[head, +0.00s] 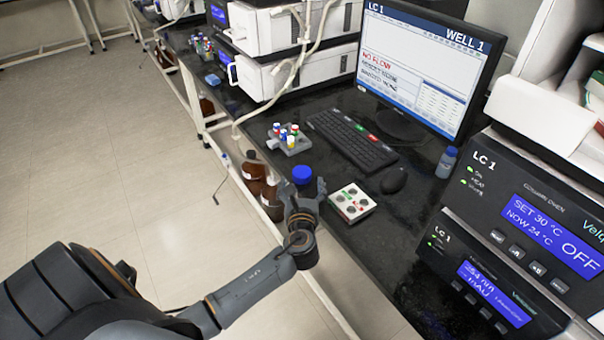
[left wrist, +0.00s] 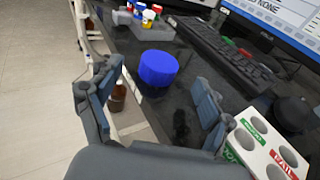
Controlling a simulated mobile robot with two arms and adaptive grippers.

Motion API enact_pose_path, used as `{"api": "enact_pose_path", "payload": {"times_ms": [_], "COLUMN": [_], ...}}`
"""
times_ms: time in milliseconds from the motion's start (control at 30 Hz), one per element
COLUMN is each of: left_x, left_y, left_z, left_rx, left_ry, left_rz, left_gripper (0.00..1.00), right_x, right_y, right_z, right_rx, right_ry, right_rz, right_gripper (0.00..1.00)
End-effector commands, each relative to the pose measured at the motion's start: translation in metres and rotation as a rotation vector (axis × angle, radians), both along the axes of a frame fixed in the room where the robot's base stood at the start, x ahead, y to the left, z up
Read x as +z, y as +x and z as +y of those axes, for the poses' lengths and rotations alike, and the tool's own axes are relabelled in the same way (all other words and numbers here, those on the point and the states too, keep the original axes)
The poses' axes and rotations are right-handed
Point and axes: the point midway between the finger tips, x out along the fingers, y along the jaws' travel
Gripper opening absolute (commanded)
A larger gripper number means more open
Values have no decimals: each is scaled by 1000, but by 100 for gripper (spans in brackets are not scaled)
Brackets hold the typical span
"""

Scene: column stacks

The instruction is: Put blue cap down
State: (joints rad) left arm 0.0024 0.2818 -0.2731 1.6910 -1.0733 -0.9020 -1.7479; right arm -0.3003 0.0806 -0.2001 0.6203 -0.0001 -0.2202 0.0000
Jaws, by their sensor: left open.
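The blue cap (head: 302,174) is near the left edge of the black counter (head: 345,255). It also shows in the left wrist view (left wrist: 158,68), upright and apparently resting on the dark surface. My left gripper (head: 305,190) is just in front of the cap in the head view. In the left wrist view its two fingers (left wrist: 150,88) are spread wide, with visible space between each finger and the cap. Nothing is held between them. My right gripper is in neither view.
A white tray with round holes (head: 352,203) stands right of the gripper. A grey rack with coloured caps (head: 290,138), a keyboard (head: 350,138) and a mouse (head: 393,180) lie beyond. Brown bottles (head: 271,198) stand below the counter edge. Instruments (head: 520,235) stand at right.

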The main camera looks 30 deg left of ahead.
Motion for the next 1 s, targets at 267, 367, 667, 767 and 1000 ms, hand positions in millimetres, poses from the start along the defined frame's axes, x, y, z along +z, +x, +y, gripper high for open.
{"api": "enact_pose_path", "payload": {"times_ms": [267,367,667,767,1000], "left_x": [-3,-7,-10,-10,-10], "left_y": [21,35,49,49,49], "left_z": [14,23,32,32,32], "left_rx": [2,2,0,0,0], "left_ry": [0,-1,-3,-2,-2], "left_rz": [-1,-1,-1,0,0], "left_gripper": [80,80,80,80,37], "right_x": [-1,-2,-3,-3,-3], "right_y": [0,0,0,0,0], "right_z": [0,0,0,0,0], "right_rx": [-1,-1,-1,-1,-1], "right_ry": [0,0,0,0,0], "right_rz": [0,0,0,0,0], "right_gripper": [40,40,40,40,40]}}
